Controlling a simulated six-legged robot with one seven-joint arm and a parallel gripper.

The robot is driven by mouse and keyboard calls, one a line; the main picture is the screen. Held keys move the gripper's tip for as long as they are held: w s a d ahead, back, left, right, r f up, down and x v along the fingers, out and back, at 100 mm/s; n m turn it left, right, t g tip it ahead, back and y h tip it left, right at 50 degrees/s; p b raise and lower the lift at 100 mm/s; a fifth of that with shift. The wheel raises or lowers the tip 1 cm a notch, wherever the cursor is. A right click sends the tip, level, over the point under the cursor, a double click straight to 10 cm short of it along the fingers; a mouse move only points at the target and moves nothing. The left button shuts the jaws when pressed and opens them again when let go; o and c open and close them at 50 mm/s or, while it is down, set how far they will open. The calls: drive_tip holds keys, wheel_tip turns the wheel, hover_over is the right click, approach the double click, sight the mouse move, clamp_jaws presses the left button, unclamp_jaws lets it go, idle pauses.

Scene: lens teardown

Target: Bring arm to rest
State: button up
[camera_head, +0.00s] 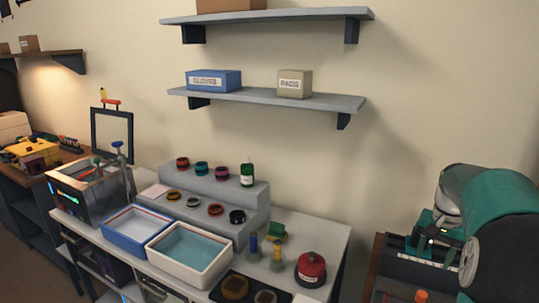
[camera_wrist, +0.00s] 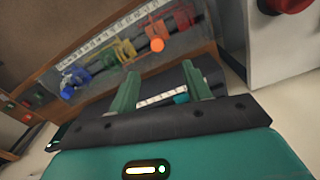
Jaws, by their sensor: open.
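My gripper (camera_wrist: 160,71) is open in the wrist view. Its two green fingers stand apart with nothing held between them. Beyond them is a wooden-edged tray or board (camera_wrist: 115,50) with a pale ruler-like strip and several coloured tools in a row. I cannot tell the exact gap between fingertips and tray. In the head view my teal arm is folded at the right edge, over a low bench. Its fingertips are not clear there.
A bench left of the arm holds a red round container (camera_head: 311,268), a blue-rimmed tray (camera_head: 112,238), a cream tray (camera_head: 165,262) and a grey stepped stand (camera_head: 262,205) with lens rings and a green bottle (camera_head: 247,172). A wall shelf (camera_head: 260,97) holds two boxes. Wall space above my arm is clear.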

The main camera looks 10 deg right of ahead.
drive_tip(key=s+a+r+n+t, duration=0.1)
drive_tip(key=s+a+r+n, duration=0.2)
drive_tip(key=a, duration=0.7)
drive_tip(key=s+a+r+n+t, duration=0.2)
drive_tip(key=a+r, duration=0.1)
drive_tip(key=a, duration=0.8)
drive_tip(key=s+a+f+n+t, duration=0.2)
drive_tip(key=s+a+n, duration=0.2)
drive_tip(key=s+a, duration=0.6)
drive_tip(key=shift+s+a+n, duration=0.2)
drive_tip(key=shift+a+n, duration=0.1)
drive_tip(key=shift+a, duration=0.4)
